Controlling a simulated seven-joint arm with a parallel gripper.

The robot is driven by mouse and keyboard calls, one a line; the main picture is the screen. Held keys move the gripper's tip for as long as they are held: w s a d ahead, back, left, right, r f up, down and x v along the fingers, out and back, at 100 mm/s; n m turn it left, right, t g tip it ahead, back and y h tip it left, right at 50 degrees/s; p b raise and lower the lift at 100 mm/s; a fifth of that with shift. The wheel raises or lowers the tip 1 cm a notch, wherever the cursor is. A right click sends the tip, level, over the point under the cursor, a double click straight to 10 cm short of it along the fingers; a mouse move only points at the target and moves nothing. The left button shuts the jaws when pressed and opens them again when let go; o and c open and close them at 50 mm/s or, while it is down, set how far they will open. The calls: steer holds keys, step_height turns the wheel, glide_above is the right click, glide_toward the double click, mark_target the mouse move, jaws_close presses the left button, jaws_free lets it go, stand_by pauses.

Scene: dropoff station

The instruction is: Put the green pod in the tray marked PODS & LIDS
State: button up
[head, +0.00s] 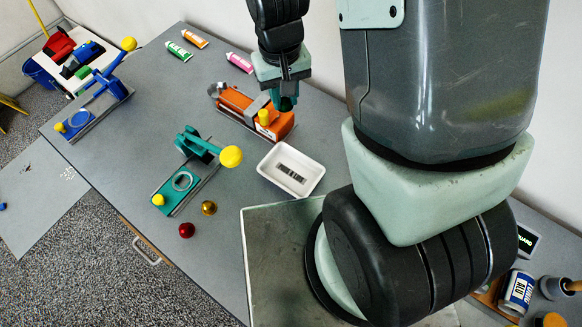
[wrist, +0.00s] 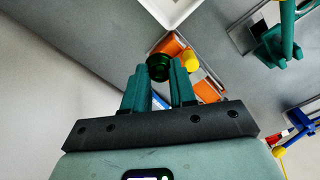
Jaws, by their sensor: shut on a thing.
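My gripper (head: 284,98) is shut on the dark green pod (wrist: 158,66), which sits between the fingertips in the wrist view. In the head view the pod (head: 287,103) shows only as a small dark green patch at the fingertips, mostly hidden by the fingers. The gripper is over the back of the table, near the right end of the orange machine. A shallow white tray (head: 283,151) with a dark label lies in front of the machine; its writing is too small to read. The tray's edge also shows at the top of the wrist view (wrist: 188,11).
The orange machine (head: 237,104) with a yellow knob stands beside the gripper. A teal press (head: 176,190), a blue press (head: 82,121), a red ball (head: 187,230), a gold ball (head: 209,208) and several tubes (head: 194,39) are on the grey table.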

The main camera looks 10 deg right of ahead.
steer(key=s+a+f+n, duration=0.1)
steer(key=s+a+f, duration=0.1)
steer(key=s+f, duration=0.35)
glide_above(280, 166)
step_height(280, 166, down, 4)
steer(key=shift+f, duration=2.7)
steer(key=shift+f, duration=0.1)
steer(key=o, duration=0.4)
steer(key=shift+o, duration=0.4)
